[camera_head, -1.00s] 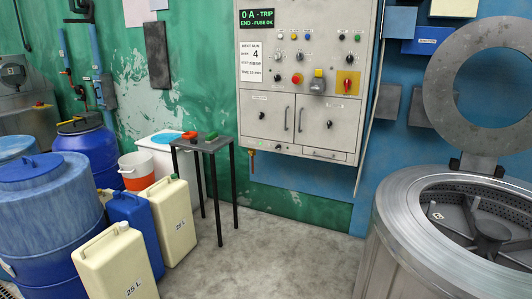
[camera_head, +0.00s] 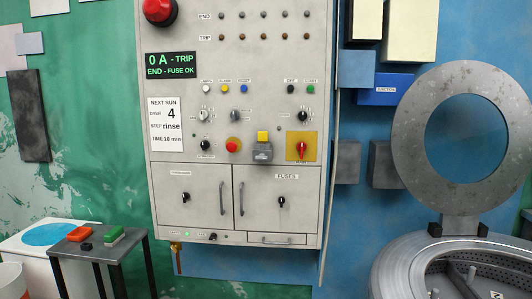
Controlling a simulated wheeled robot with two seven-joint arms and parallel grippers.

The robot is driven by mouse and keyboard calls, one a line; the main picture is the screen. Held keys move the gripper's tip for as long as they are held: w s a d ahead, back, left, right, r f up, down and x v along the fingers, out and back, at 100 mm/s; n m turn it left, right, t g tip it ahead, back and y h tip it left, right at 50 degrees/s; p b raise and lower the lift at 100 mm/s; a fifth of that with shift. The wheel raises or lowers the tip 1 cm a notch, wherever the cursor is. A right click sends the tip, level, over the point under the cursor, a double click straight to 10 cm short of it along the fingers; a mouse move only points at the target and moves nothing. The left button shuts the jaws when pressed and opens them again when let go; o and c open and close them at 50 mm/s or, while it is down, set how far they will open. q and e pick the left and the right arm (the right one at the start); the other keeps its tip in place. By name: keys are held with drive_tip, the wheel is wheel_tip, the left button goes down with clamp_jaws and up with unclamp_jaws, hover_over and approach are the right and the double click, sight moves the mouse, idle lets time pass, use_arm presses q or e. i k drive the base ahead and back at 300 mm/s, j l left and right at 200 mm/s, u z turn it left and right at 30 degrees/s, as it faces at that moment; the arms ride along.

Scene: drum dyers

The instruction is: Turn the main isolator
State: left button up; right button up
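The main isolator (camera_head: 301,147) is a red rotary handle on a yellow square plate. It sits at the right of the lower control row on the grey control cabinet (camera_head: 160,205). The red handle looks roughly upright. No gripper is in front of it, and neither of my grippers shows in the head view. A green-lit display (camera_head: 171,65) on the cabinet reads "0 A - TRIP, END - FUSE OK".
A grey box with a yellow top (camera_head: 262,150) sits just left of the isolator. Two closed doors with handles are below, one labelled FUSES (camera_head: 283,201). A small table (camera_head: 88,252) stands at lower left. A drum machine with a raised round lid (camera_head: 407,145) stands at right.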

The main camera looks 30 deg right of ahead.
sight(301, 146)
drive_tip(key=i+z, duration=0.35)
drive_tip(key=i, duration=0.15)
drive_tip(key=i+j+z, duration=0.1)
drive_tip(key=i+z, duration=0.25)
drive_tip(key=i, duration=0.2)
drive_tip(key=i+j+z, duration=0.3)
drive_tip(key=i, duration=0.2)
drive_tip(key=i+z, duration=0.45)
drive_tip(key=i+j+z, duration=0.2)
drive_tip(key=i+z, duration=0.3)
